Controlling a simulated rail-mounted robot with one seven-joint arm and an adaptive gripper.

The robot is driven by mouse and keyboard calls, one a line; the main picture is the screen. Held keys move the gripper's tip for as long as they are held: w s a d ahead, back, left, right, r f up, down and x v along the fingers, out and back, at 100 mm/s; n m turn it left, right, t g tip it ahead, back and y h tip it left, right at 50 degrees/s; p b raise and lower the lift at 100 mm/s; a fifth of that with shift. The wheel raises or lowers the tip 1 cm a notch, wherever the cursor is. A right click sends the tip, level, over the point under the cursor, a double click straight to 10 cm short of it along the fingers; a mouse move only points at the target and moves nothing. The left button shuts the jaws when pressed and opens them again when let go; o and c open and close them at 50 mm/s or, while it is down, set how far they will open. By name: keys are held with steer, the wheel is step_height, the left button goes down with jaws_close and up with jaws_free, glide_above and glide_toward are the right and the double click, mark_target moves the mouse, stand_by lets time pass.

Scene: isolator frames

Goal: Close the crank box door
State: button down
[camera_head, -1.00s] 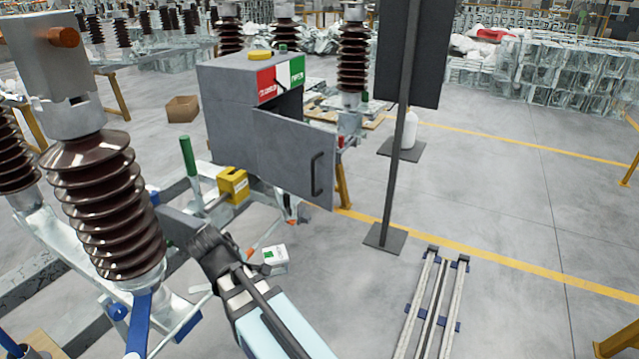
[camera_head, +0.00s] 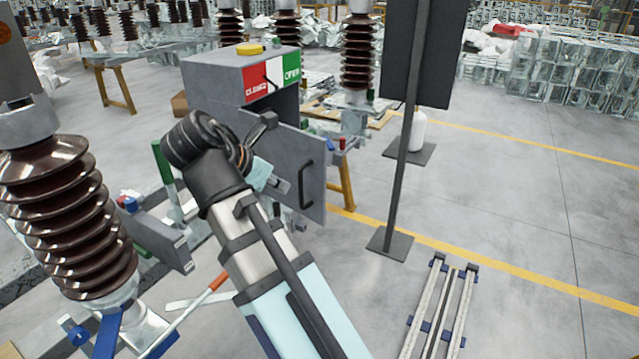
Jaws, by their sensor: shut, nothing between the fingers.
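The grey crank box (camera_head: 215,80) stands left of centre, with a red and green CLOSED/OPEN label on its upper front. Its door (camera_head: 288,150) hangs open toward the right, with the dark interior showing above and behind it. The door has a dark bar handle (camera_head: 306,185) near its free edge. My gripper (camera_head: 282,187) is shut and empty, in front of the door's lower left part in the picture. I cannot tell whether it touches the door. My wrist and arm hide the lower front of the box and part of the door.
A brown ribbed insulator (camera_head: 62,215) stands close on the left. A dark post (camera_head: 400,150) with a panel stands on a floor plate right of the door. Metal rails (camera_head: 440,310) lie on the floor at the lower right. The floor between post and rails is clear.

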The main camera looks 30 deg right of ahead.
glide_toward(323, 192)
steer(key=x, duration=0.5)
steer(key=shift+a+f, duration=0.25)
steer(key=shift+f, duration=0.1)
steer(key=shift+w+d, duration=0.2)
steer(key=shift+d, duration=0.4)
